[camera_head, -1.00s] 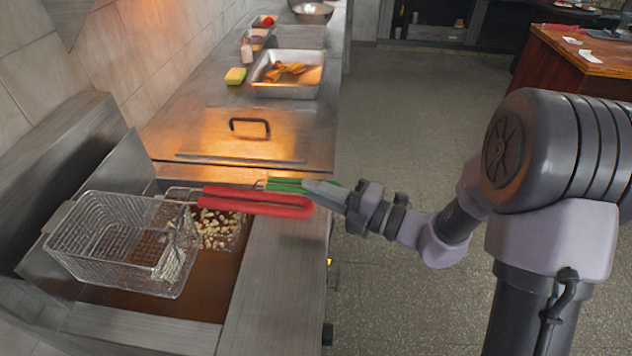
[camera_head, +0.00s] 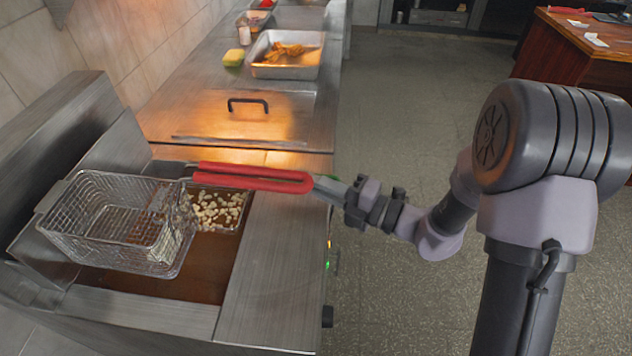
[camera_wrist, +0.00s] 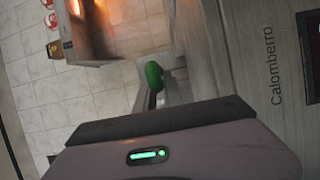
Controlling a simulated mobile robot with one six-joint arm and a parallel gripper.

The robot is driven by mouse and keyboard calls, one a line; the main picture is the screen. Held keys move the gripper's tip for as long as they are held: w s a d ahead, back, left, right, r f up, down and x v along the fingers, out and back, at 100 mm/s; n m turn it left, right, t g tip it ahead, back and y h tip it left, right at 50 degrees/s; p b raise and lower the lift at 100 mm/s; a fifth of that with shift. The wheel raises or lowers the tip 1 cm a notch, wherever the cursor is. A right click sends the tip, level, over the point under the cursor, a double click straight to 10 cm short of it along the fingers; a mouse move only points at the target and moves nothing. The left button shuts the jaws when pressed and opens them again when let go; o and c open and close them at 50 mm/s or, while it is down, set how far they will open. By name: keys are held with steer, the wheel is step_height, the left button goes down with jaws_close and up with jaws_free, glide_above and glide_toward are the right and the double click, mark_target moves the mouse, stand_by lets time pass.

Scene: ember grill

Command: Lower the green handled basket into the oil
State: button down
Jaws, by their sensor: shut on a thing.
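The green handle (camera_wrist: 153,76) shows end-on in the wrist view, between the fingers of my gripper. In the head view the red handle hides nearly all of it. My gripper (camera_head: 328,189) is shut on the green handle at the fryer's right edge. The green handled basket holds pale food pieces (camera_head: 220,209) and sits low in the brown oil (camera_head: 205,268). Its mesh is mostly hidden, so I cannot tell how deep it is.
An empty wire basket (camera_head: 110,222) with a red handle (camera_head: 255,177) stands higher, at the left of the fryer. The red handle reaches close to my gripper. A lid (camera_head: 240,125) and a metal tray (camera_head: 283,72) of food lie behind.

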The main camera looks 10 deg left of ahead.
steer(key=shift+f, duration=0.2)
steer(key=c, duration=1.4)
jaws_free()
steer(key=shift+o, duration=0.2)
steer(key=shift+f, duration=0.1)
steer(key=p+v, duration=0.5)
steer(key=v, duration=1.2)
steer(key=s+a+r+n+g+h, duration=0.2)
steer(key=s+r+n+g+h, duration=0.15)
steer(key=s+n, duration=0.45)
steer(key=s+a+r+n+g+h, duration=0.3)
steer(key=s+n+g+h, duration=0.1)
steer(key=n, duration=0.8)
steer(key=s+d+r+n+t+h, duration=0.2)
steer(key=d+r+n+t+h, duration=0.4)
steer(key=n, duration=0.9)
steer(key=shift+s+d+r+n+t+h, duration=0.25)
steer(key=shift+r+n+t+h, duration=0.25)
steer(key=shift+r+h, duration=0.3)
